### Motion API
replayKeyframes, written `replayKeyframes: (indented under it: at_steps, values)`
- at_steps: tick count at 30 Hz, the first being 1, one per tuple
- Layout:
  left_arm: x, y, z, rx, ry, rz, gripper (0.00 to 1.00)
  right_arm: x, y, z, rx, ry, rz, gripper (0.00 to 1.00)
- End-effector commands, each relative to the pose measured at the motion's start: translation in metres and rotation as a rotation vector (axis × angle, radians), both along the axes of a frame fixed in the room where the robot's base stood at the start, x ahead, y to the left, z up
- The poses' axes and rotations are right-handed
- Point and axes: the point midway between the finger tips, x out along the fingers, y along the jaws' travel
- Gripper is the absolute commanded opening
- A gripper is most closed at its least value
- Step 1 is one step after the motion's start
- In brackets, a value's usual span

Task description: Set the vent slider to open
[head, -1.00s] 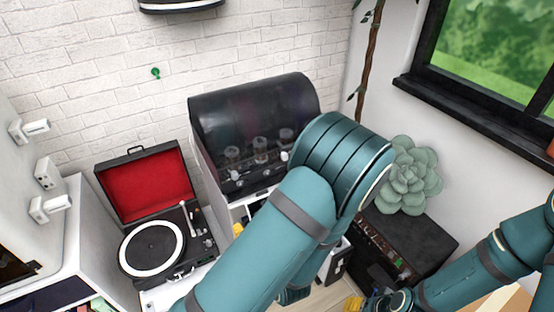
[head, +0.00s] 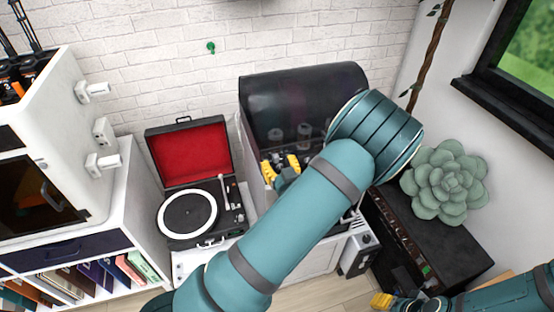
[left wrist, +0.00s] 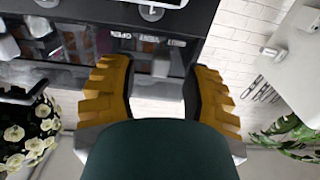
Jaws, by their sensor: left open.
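The dark-hooded machine (head: 305,90) stands against the brick wall. In the left wrist view its dark front panel (left wrist: 205,12) carries upside-down lettering that appears to read OPEN, VENT and SHUT. A small pale knob (left wrist: 160,67), apparently the vent slider, shows below the lettering, between my fingertips in the picture. I cannot tell its exact setting or whether I touch it. My left gripper (head: 281,168) is open, with yellow fingertips at the machine's front left; it also shows in the left wrist view (left wrist: 160,92). My right gripper (head: 383,300) is low at the right, partly visible.
A record player (head: 188,212) with its red-lined lid up stands left of the machine. A white cabinet (head: 75,130) with pale wall-side fittings is at the far left. A succulent (head: 445,182) sits on a black amplifier (head: 440,255) at the right. My left arm hides part of the machine.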

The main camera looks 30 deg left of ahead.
Motion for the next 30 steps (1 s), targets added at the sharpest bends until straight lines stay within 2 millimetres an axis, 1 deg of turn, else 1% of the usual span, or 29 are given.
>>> replayKeyframes:
  at_steps: [1, 4, 14, 15, 17, 18, 19, 28, 30]
  values:
    - [0.003, 0.0044, 0.0001, 0.0, 0.0, 0.002, 0.48, -0.0001, 0.0, 0.0007, 0.0, 0.0, 0.0, 0.47]
    - [0.007, 0.0091, 0.0, 0.001, 0.001, 0.001, 0.48, -0.0001, -0.0001, 0.0011, 0.0, 0.0, 0.0, 0.47]
    - [0.0092, 0.0112, -0.0002, 0.0, 0.001, 0.0, 0.48, -0.0002, -0.0002, 0.0012, 0.0, 0.0, 0.0, 0.47]
    - [0.0092, 0.0112, -0.0002, 0.0, 0.001, 0.0, 0.44, -0.0002, -0.0002, 0.0012, 0.0, 0.0, 0.0, 0.47]
    - [0.0091, 0.0111, -0.0001, 0.0, 0.001, 0.0, 0.23, -0.0001, -0.0002, 0.0012, 0.0, 0.0, 0.0, 0.47]
    - [0.0091, 0.0111, -0.0002, 0.0, 0.001, 0.0, 0.09, -0.0001, -0.0002, 0.0012, 0.0, 0.0, 0.0, 0.47]
    - [0.0091, 0.0111, -0.0001, 0.0, 0.001, 0.0, 0.0, -0.0002, -0.0002, 0.0012, 0.0, 0.0, 0.0, 0.47]
    - [0.0091, 0.0113, 0.0001, 0.001, 0.001, 0.001, 0.0, -0.0001, -0.0002, 0.0011, 0.0, 0.0, 0.0, 0.47]
    - [0.0122, 0.0089, -0.0001, 0.001, -0.002, 0.0, 0.0, -0.0001, -0.0002, -0.0001, 0.0, 0.0, 0.0, 0.47]
